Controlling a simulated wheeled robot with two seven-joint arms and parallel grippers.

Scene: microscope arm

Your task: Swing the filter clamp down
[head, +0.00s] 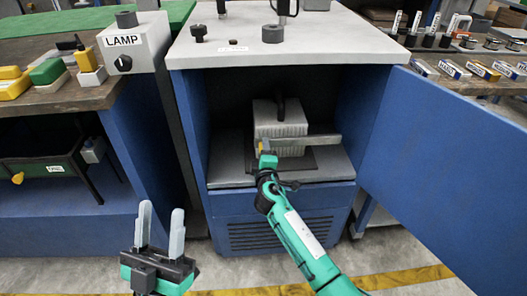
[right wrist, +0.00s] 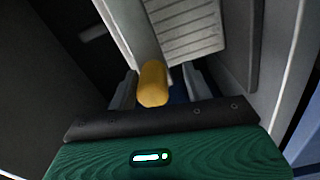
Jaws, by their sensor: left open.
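The filter clamp is a flat grey bar (head: 312,140) lying nearly level across a pale ribbed filter block (head: 282,111) inside the open blue cabinet. Its left end has a yellow knob (head: 263,147), also seen in the right wrist view (right wrist: 153,83). My right gripper (right wrist: 160,88) is at the knob, which lies between its spread fingers. A gap shows on the knob's right side; whether the left finger touches it, I cannot tell. The right fingertips are mostly hidden in the head view. My left gripper (head: 161,212) is open and empty, low in front of the cabinet.
The blue cabinet door (head: 450,165) stands open to the right. The cabinet's white top (head: 330,35) carries small dark knobs. A grey lamp box (head: 132,45) stands left of it. Floor is clear in front.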

